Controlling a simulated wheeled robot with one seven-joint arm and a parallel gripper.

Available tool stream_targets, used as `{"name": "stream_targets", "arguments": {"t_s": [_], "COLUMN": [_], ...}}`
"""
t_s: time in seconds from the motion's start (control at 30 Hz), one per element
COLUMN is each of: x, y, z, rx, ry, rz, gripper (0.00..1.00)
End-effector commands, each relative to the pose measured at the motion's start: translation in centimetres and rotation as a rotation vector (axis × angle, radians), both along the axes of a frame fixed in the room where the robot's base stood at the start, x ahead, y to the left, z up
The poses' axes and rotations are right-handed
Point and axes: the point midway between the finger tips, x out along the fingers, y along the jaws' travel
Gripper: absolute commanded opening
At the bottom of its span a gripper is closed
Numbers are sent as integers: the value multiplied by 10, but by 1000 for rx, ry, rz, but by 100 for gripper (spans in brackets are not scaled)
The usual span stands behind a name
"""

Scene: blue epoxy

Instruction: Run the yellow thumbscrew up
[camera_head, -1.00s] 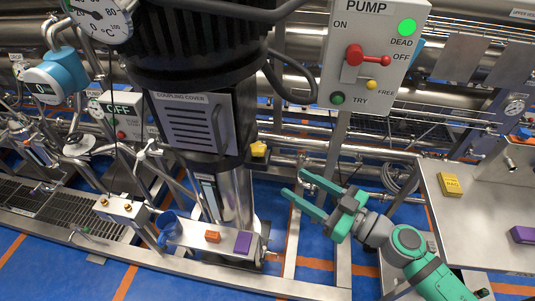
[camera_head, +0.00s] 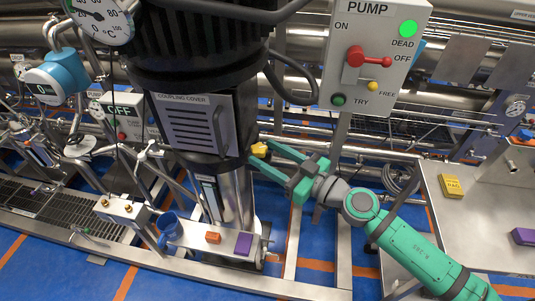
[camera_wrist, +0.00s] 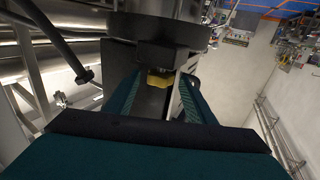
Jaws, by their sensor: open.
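In the wrist view my gripper's fingers (camera_wrist: 157,92) stand to the left and right of the thumbscrew, with a gap visible on the right side. I cannot tell whether either finger touches it.
The pump column (camera_head: 236,195) stands just left of the fingers. The PUMP switch box (camera_head: 374,100) hangs above my arm. A steel table (camera_head: 450,215) with a yellow tag (camera_head: 451,186) is at the right.

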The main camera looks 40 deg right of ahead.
Motion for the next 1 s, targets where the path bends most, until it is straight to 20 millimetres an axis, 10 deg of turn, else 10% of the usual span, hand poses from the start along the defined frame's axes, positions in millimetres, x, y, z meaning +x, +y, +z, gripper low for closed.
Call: {"name": "stream_targets", "arguments": {"t_s": [0.37, 0.53, 1.0], "x": [4, 4, 3], "y": [1, 1, 4], "z": [0, 0, 0], "rx": [0, 0, -1], "ry": [0, 0, 1], "rz": [0, 0, -63], "gripper": [50, 9, 9]}}
